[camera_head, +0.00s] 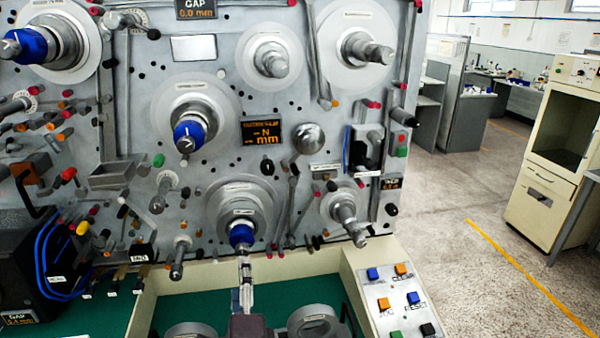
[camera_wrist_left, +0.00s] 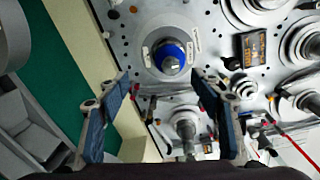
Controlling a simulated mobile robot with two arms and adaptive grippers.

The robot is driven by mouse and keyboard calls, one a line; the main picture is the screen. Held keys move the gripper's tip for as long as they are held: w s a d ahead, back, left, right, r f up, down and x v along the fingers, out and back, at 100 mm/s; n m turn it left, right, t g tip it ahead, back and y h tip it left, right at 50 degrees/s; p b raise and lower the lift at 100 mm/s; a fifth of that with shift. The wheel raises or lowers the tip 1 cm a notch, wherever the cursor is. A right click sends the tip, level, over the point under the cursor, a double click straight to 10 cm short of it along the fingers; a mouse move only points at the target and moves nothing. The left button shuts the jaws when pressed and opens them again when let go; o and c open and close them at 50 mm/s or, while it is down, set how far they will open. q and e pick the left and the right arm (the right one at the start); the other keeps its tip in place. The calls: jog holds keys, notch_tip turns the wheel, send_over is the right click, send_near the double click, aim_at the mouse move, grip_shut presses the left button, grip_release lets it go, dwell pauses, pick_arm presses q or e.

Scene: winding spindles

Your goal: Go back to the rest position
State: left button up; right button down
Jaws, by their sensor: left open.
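My left gripper (camera_head: 245,280) is in front of the lower part of the grey machine panel (camera_head: 120,75), just below a blue-capped spindle (camera_head: 241,235) in the head view. In the left wrist view my left gripper (camera_wrist_left: 163,92) is open, its two fingers spread with nothing between them. That blue-capped spindle (camera_wrist_left: 172,55) shows beyond the fingertips, apart from them. A grey spindle (camera_wrist_left: 185,125) appears lower between the fingers, farther back on the panel. My right gripper is not seen.
Other spindles, pins and knobs stick out of the panel. Below is a green-floored tray (camera_head: 150,292) with grey rings (camera_head: 315,322). A button box (camera_head: 385,295) stands right of the tray. Open floor (camera_head: 440,260) lies to the right, before a cream cabinet (camera_head: 560,150).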

pick_arm(q)
jog(key=s+a+f+n+g+h, duration=0.1)
jog(key=s+a+f+n+g, duration=0.2)
jog(key=s+f+n+g, duration=0.25)
jog(key=s+a+f+n+g, duration=0.2)
jog(key=s+a+f+n, duration=0.3)
jog(key=f, duration=0.4)
jog(key=s+d+f+n+g+h, duration=0.2)
jog(key=s+f+n+g, duration=0.1)
jog(key=s, duration=0.6)
jog(key=s+d+f+n+g+h, duration=0.2)
jog(key=s+f+g, duration=0.1)
jog(key=s, duration=0.6)
notch_tip(320, 180, down, 32)
jog(key=b, duration=0.7)
jog(key=s+a+f+g+b, duration=0.1)
jog(key=s+f+b, duration=0.2)
jog(key=s+f, duration=0.6)
jog(key=s+a+f+g+b, duration=0.1)
jog(key=s+f+b, duration=0.3)
jog(key=s+f, duration=0.5)
notch_tip(320, 180, down, 7)
jog(key=shift+s+a, duration=0.3)
jog(key=shift+s, duration=0.05)
